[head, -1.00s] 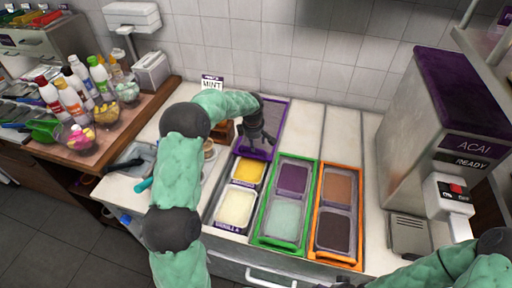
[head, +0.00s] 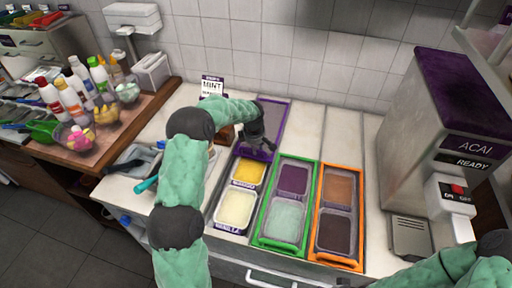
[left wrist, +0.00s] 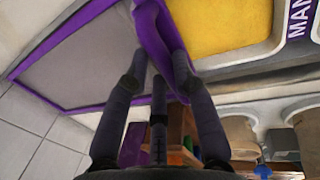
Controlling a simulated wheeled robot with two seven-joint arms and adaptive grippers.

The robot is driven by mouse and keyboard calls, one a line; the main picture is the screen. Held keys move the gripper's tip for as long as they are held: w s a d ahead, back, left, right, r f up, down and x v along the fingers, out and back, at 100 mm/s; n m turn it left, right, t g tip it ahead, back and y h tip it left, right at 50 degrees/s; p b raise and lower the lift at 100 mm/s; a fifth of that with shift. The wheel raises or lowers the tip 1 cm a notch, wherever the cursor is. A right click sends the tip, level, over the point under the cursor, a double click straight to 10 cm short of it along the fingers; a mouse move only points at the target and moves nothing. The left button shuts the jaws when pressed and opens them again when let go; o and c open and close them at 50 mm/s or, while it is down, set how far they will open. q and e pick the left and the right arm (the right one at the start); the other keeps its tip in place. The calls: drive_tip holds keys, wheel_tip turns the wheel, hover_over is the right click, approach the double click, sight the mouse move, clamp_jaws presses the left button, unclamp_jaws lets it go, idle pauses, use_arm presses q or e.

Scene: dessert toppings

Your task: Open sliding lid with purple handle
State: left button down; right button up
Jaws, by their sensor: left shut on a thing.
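The lid with the purple frame (head: 275,118) lies at the back of the leftmost topping bay, and its grey panel (left wrist: 85,55) fills the upper left of the left wrist view. The purple handle (left wrist: 152,30) is on its front edge. My left gripper (head: 262,148) is shut on this handle; its fingers (left wrist: 160,68) sit on both sides of it in the left wrist view. In front of the lid, the yellow mango tub (head: 249,172) and the cream vanilla tub (head: 237,207) are uncovered. My right gripper is out of view; only its arm shows at bottom right.
A green-framed lid (head: 262,210) and an orange-framed lid (head: 315,215) stand to the right over other tubs. A wooden box (head: 222,134) and a mint sign (head: 212,88) are left of the lid. The acai machine (head: 420,130) stands at right.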

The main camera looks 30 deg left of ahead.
use_arm(q)
drive_tip(key=shift+w+a, duration=0.2)
drive_tip(key=shift+w, duration=0.55)
drive_tip(key=shift+w+a, duration=0.15)
drive_tip(key=shift+w, duration=0.55)
drive_tip(key=shift+w+a, duration=0.2)
drive_tip(key=shift+w, duration=0.55)
drive_tip(key=c, duration=1)
unclamp_jaws()
drive_tip(key=r, duration=0.4)
drive_tip(key=s+r, duration=0.1)
drive_tip(key=r, duration=0.3)
drive_tip(key=s+r, duration=0.1)
drive_tip(key=r, duration=0.2)
drive_tip(key=shift+s+d+r, duration=0.15)
drive_tip(key=shift+d+r, duration=0.15)
drive_tip(key=shift+r, duration=0.1)
